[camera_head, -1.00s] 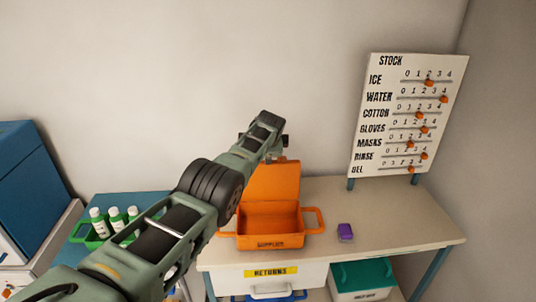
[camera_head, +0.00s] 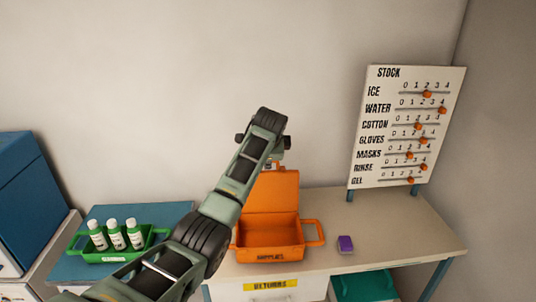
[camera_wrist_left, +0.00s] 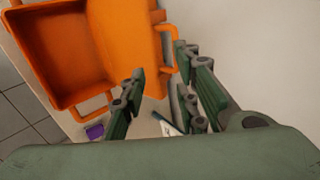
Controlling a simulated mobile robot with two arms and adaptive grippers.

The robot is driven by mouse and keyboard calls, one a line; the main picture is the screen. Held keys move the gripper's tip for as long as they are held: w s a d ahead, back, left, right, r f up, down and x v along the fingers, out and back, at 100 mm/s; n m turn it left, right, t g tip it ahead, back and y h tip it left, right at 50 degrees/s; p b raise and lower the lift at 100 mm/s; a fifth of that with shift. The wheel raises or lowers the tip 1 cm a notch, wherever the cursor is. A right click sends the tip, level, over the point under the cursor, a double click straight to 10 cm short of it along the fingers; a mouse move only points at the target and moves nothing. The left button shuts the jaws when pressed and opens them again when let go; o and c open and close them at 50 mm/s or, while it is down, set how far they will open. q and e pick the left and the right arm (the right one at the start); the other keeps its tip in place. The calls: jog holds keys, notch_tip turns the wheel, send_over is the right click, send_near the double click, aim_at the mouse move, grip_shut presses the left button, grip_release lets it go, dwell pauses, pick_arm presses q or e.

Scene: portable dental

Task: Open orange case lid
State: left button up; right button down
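The orange case (camera_head: 268,254) stands on the beige counter with its inside showing. Its lid (camera_head: 272,190) stands up at the back, open; my left arm hides part of its top left. In the left wrist view the case (camera_wrist_left: 60,50) is at upper left, with the lid (camera_wrist_left: 132,40) beside it. My left gripper (camera_wrist_left: 160,64) is open, its two fingers spread near the lid's handle, and nothing is seen gripped. In the head view its fingers are hidden behind my wrist. My right gripper is not in view.
A purple block (camera_head: 345,243) lies right of the case. The stock board (camera_head: 408,125) stands at the counter's back right.

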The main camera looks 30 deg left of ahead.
pick_arm(q)
jog(key=shift+v, duration=1.9)
jog(key=shift+c, duration=0.5)
